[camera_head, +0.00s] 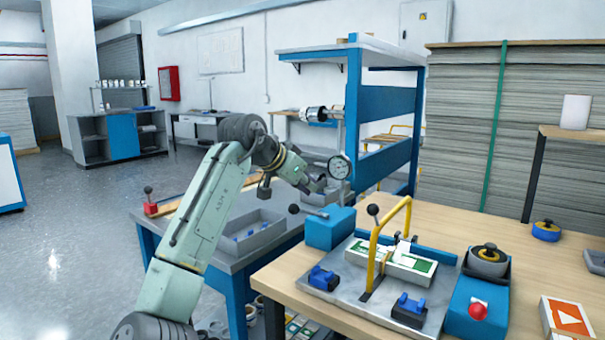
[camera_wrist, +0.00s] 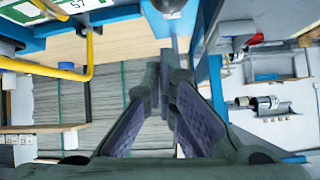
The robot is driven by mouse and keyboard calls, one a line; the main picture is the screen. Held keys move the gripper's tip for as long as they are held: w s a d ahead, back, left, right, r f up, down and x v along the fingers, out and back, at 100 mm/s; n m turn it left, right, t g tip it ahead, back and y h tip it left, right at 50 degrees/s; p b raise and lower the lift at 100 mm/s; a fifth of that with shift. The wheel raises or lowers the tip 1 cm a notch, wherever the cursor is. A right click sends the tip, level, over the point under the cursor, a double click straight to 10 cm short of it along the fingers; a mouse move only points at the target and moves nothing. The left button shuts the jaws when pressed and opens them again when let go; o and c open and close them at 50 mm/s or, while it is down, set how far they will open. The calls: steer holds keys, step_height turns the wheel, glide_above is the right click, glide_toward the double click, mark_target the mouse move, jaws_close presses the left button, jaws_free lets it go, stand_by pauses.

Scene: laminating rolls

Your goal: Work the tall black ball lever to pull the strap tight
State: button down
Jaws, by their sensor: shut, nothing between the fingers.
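A black ball lever (camera_head: 373,211) stands upright behind the yellow arch (camera_head: 379,250) of the strapping fixture. A second black ball (camera_head: 294,209) ends a low, nearly level lever on the blue box (camera_head: 330,228). A white and green pack (camera_head: 400,264) lies under the arch; I cannot make out the strap clearly. My gripper (camera_head: 318,184) is shut and empty, above and left of the upright lever, apart from it. In the wrist view my fingers (camera_wrist: 172,72) converge, and a dark ball (camera_wrist: 171,5) shows at the top edge; I cannot tell which lever it belongs to.
Blue clamps (camera_head: 323,278) sit on the metal plate. A black roll (camera_head: 488,260) and red button (camera_head: 478,310) are at its right. A grey tray (camera_head: 252,236) lies on the left bench. A dial gauge (camera_head: 339,167) and blue rack (camera_head: 385,130) stand close behind my gripper.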

steer(key=shift+s+a+f, duration=0.7)
steer(key=shift+s+a, duration=0.15)
steer(key=shift+a, duration=0.1)
step_height(320, 180, down, 8)
steer(key=s+a+t+h+b, duration=0.2)
steer(key=s+t+h+b, duration=0.1)
steer(key=b, duration=0.9)
steer(key=shift+a+t+h, duration=0.15)
steer(key=shift+t+h, duration=0.25)
steer(key=shift+t, duration=0.5)
